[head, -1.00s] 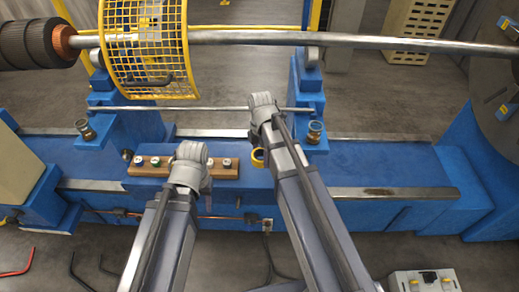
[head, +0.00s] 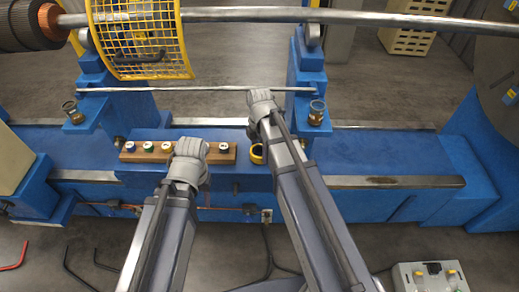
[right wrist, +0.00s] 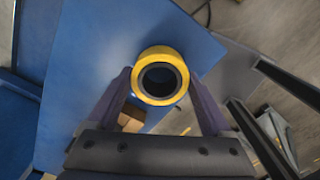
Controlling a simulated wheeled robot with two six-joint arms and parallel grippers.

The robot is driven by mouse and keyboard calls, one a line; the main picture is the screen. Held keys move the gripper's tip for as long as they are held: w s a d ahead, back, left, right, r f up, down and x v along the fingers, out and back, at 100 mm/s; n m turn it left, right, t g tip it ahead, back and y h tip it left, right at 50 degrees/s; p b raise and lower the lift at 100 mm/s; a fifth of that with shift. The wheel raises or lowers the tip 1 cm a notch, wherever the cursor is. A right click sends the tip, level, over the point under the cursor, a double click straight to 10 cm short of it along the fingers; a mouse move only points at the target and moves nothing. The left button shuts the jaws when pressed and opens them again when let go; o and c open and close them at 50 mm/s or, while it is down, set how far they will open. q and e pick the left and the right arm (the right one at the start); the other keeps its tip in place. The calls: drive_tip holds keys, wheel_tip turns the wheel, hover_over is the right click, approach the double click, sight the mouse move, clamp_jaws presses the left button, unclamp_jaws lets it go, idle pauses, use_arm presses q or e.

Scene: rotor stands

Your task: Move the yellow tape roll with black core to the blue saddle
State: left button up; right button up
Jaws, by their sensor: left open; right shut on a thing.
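The yellow tape roll with black core (head: 257,154) is between the fingers of my right gripper (right wrist: 160,82), which is shut on it. The right wrist view shows its round yellow rim and dark hole from above. The blue saddle (head: 235,182) is the block across the machine bed, and the roll appears over its right end; I cannot tell whether they touch. In the right wrist view a blue surface (right wrist: 100,60) lies beneath the roll. My left gripper (head: 188,152) is open over the saddle's middle, its fingers mostly hidden by the wrist.
A wooden board (head: 140,157) with several small coloured rolls lies on the saddle, partly behind my left wrist. A thin rod (head: 180,89) and a thick shaft (head: 240,15) cross behind. Brass-coloured cups (head: 317,112) stand on the blue stands. The bed (head: 370,150) to the right is clear.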

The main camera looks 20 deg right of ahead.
drive_tip(key=o, duration=1)
drive_tip(key=shift+o, duration=0.2)
wheel_tip(320, 180, up, 8)
drive_tip(key=p, duration=0.8)
drive_tip(key=shift+a, duration=0.1)
